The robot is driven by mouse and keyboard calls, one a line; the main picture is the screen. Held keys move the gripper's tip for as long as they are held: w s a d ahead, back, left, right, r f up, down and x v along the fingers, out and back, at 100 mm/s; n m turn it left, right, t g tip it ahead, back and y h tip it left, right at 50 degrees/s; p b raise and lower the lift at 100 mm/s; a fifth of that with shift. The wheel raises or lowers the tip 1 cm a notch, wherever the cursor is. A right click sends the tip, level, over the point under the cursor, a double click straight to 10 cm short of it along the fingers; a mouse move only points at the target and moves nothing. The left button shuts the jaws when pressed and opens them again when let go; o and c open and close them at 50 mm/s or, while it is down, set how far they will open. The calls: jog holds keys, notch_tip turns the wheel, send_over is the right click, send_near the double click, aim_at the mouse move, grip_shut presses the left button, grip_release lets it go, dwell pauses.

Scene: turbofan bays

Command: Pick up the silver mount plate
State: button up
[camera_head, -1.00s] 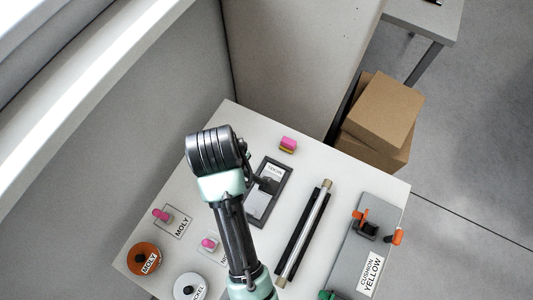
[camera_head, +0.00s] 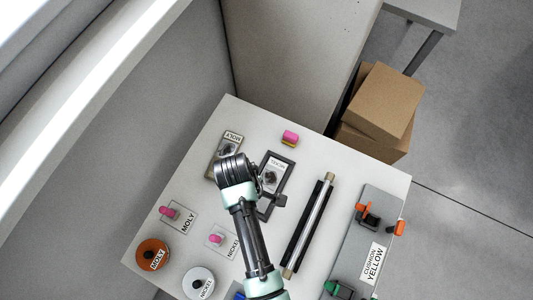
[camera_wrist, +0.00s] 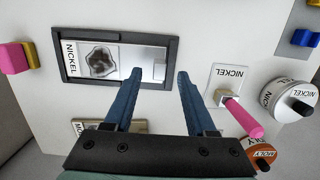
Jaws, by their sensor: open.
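A silver plate (camera_wrist: 129,58) lies in a dark rectangular frame (camera_wrist: 170,44) labelled NICKEL in the wrist view. A dark irregular patch shows on the silver surface. The frame also shows in the head view (camera_head: 285,184), partly covered by my arm. My gripper (camera_wrist: 160,76) is open and empty, its two blue fingers apart, with the fingertips over the lower right part of the frame. I cannot tell its height above the plate. A second plate labelled MOLY (camera_head: 231,138) lies left of the frame, partly hidden by my wrist.
Pink-handled tags labelled MOLY (camera_head: 184,217) and NICKEL (camera_head: 221,240) lie near an orange spool (camera_head: 146,252) and a white spool (camera_head: 199,277). A pink-and-yellow block (camera_head: 290,138), a metal rod (camera_head: 311,226) and a grey CUSHION YELLOW board (camera_head: 352,246) share the table. A partition stands behind.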

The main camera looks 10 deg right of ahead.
jog(key=shift+d+f, duration=0.1)
jog(key=shift+f, duration=1.25)
jog(key=shift+c, duration=0.2)
grip_shut()
jog(key=shift+r, duration=0.1)
